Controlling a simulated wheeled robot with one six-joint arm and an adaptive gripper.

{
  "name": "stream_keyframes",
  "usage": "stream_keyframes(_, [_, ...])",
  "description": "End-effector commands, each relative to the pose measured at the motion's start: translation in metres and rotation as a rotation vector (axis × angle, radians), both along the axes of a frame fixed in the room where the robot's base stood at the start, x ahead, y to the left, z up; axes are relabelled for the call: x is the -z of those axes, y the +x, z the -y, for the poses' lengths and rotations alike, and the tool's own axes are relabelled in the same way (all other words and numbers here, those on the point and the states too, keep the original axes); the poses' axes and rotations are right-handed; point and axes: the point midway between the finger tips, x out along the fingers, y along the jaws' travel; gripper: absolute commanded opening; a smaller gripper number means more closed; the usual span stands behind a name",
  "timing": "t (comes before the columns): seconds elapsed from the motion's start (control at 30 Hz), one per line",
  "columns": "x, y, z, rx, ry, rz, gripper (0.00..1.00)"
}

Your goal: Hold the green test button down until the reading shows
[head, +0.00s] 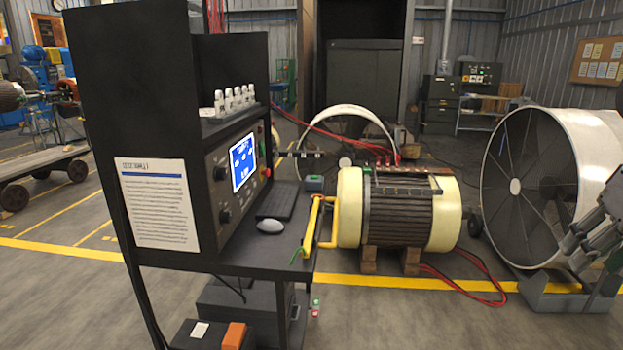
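A dark test cabinet (90,110) stands at left centre, its control panel seen at a steep angle. A lit blue screen (243,162) on it shows white marks too small to read. A small green spot (261,130) is at the panel's right edge, with a red one (267,172) below. Another small green part (316,302) hangs below the desk, above a red one. I cannot tell which is the test button. My gripper (572,252) is at the far right edge, far from the panel and touching nothing I can see. Its finger opening is unclear.
A cream motor (348,207) on wooden blocks stands right of the desk, red cables on the floor beside it. A large fan drum (500,170) stands near my gripper.

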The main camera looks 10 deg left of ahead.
Motion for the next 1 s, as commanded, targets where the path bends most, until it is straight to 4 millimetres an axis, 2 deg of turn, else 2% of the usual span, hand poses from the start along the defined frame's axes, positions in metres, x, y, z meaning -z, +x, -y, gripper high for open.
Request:
stream_keyframes(0.37, [0.0000, 0.0000, 0.0000, 0.000, 0.000, 0.000, 0.40])
stream_keyframes(0.4, [0.0000, 0.0000, 0.0000, 0.000, 0.000, 0.000, 0.38])
stream_keyframes(0.6, [0.0000, 0.0000, 0.0000, 0.000, 0.000, 0.000, 0.02])
stream_keyframes(1.0, [0.0000, 0.0000, 0.0000, 0.000, 0.000, 0.000, 0.00])
